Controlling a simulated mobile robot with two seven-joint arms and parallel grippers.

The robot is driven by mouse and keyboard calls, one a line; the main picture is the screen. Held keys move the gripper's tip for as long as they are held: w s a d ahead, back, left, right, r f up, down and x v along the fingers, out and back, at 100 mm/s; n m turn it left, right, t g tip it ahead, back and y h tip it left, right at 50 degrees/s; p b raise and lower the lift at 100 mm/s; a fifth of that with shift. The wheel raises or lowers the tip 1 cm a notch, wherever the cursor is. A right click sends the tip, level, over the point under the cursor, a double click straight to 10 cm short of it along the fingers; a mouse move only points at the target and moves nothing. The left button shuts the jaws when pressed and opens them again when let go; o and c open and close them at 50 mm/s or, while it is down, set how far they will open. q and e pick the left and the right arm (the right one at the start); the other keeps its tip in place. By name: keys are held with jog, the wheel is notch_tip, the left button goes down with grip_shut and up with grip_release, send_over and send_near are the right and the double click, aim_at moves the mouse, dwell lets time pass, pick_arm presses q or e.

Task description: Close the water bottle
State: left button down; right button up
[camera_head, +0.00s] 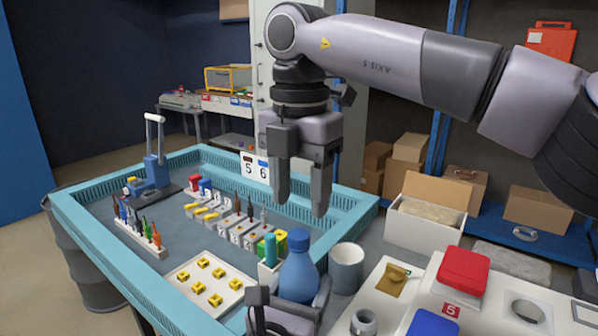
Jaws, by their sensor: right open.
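The blue water bottle (298,275) stands upright near the front edge of the turquoise-rimmed table. Its narrower top is a darker blue; I cannot tell whether this is a cap or the neck. My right gripper (303,198) hangs above the bottle, pointing down, with its fingers apart and nothing between them. My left gripper (290,302) is at the bottom edge, with dark parts on both sides of the bottle's lower part. The bottle's base is hidden there, and I cannot tell whether the fingers touch it.
A grey cup (347,268) stands just right of the bottle. A white tray with yellow pieces (212,284) lies further left. A white panel with a red box (463,271) is at the right.

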jog(key=n, duration=0.4)
jog(key=shift+r+n, duration=0.15)
jog(key=shift+n, duration=0.25)
jog(key=n, duration=0.4)
jog(key=shift+r+n, duration=0.15)
jog(key=shift+n, duration=0.15)
jog(key=n, duration=0.4)
jog(key=shift+r, duration=0.15)
jog(key=n, duration=0.4)
jog(key=shift+r+n, duration=0.15)
jog(key=shift+n, duration=0.25)
jog(key=n, duration=0.4)
jog(key=shift+r+n, duration=0.15)
jog(key=shift+n, duration=0.15)
jog(key=n, duration=0.4)
jog(key=shift+r, duration=0.15)
jog(key=n, duration=0.4)
jog(key=shift+r+n, duration=0.15)
jog(key=shift+n, duration=0.25)
jog(key=n, duration=0.4)
jog(key=shift+r, duration=0.15)
